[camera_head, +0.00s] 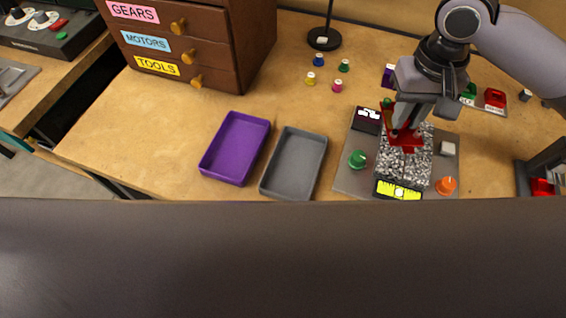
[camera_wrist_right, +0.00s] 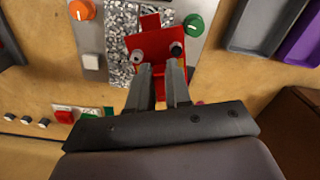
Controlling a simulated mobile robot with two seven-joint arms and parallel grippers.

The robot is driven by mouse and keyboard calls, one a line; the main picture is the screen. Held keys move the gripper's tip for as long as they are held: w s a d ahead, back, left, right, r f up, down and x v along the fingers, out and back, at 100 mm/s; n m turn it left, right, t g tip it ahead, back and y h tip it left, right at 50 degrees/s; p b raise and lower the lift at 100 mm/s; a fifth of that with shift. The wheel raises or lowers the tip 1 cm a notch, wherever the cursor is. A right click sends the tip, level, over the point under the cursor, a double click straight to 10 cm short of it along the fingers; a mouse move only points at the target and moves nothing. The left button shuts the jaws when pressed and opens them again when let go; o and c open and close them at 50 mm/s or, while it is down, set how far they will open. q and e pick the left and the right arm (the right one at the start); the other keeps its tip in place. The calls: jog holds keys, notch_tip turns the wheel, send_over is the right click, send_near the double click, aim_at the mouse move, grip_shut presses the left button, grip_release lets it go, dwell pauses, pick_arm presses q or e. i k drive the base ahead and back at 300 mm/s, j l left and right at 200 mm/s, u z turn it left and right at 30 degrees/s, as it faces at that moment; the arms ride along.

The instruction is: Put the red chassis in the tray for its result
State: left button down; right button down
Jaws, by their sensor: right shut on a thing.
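The red chassis (camera_head: 405,142) is over the speckled grey plate of the test panel, at the right in the head view. I cannot tell whether the chassis touches the plate. A purple tray (camera_head: 205,166) and a grey tray (camera_head: 268,187) lie left of the panel, both empty. My left gripper is not in view.
The panel has a green knob (camera_head: 358,159), an orange knob (camera_head: 446,185), a yellow gauge (camera_head: 398,190) and a dark display (camera_head: 366,120). Several small coloured pegs (camera_head: 310,78) stand behind the trays. A brown drawer cabinet (camera_head: 248,45) is back left. Table left of the trays is clear.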

aim_at(295, 167)
jog(key=u, duration=0.9)
jog(key=k+l+u, duration=0.2)
jog(key=k+l, duration=0.3)
